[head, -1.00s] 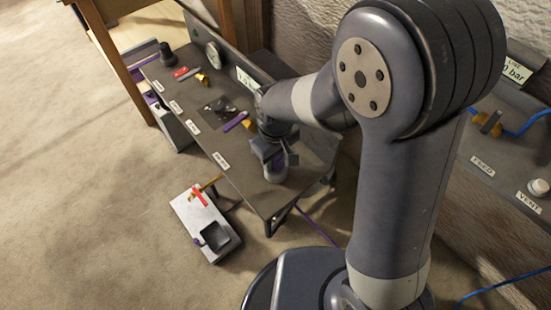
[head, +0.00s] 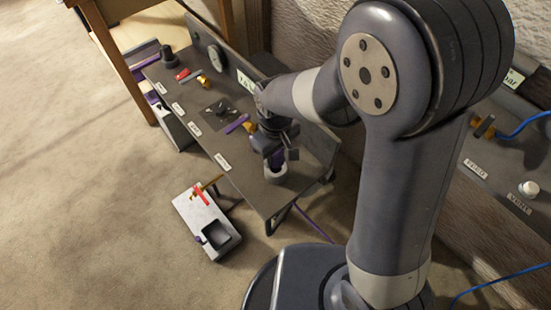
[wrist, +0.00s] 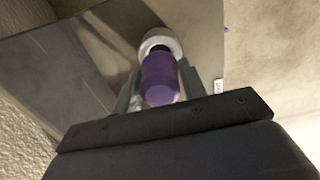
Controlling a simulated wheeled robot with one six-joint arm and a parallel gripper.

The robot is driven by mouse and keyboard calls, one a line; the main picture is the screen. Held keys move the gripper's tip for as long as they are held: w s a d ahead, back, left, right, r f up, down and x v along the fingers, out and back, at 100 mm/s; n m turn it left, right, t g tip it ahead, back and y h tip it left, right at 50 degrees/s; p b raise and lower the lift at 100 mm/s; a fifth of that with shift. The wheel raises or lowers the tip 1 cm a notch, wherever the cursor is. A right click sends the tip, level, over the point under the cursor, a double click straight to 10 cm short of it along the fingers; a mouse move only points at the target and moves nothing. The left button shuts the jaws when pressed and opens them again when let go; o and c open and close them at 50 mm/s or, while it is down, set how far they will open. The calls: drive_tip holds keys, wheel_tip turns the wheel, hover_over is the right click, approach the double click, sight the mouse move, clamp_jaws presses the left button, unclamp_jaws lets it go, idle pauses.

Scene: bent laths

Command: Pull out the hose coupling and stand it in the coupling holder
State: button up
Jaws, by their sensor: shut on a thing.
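The purple hose coupling (head: 277,160) is between the fingers of my gripper (head: 277,155), which is shut on it. In the wrist view the coupling (wrist: 160,78) fills the space between the two grey fingers (wrist: 160,85). A pale round collar (head: 276,173) stands on the near right end of the dark bench, just under the coupling. In the wrist view the collar (wrist: 161,40) shows a dark opening behind the coupling's far end. I cannot tell whether the lower end is inside the collar or just above it, nor whether this collar is the coupling holder.
The dark bench (head: 250,185) carries labels, a purple bar (head: 237,123), a red piece (head: 182,74) and a black knob (head: 168,56). A white box (head: 190,207) with a dark square recess is on the floor in front. A purple hose (head: 314,225) runs under the bench.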

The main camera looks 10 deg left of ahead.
drive_tip(key=shift+r+p, duration=0.95)
drive_tip(key=shift+r, duration=0.4)
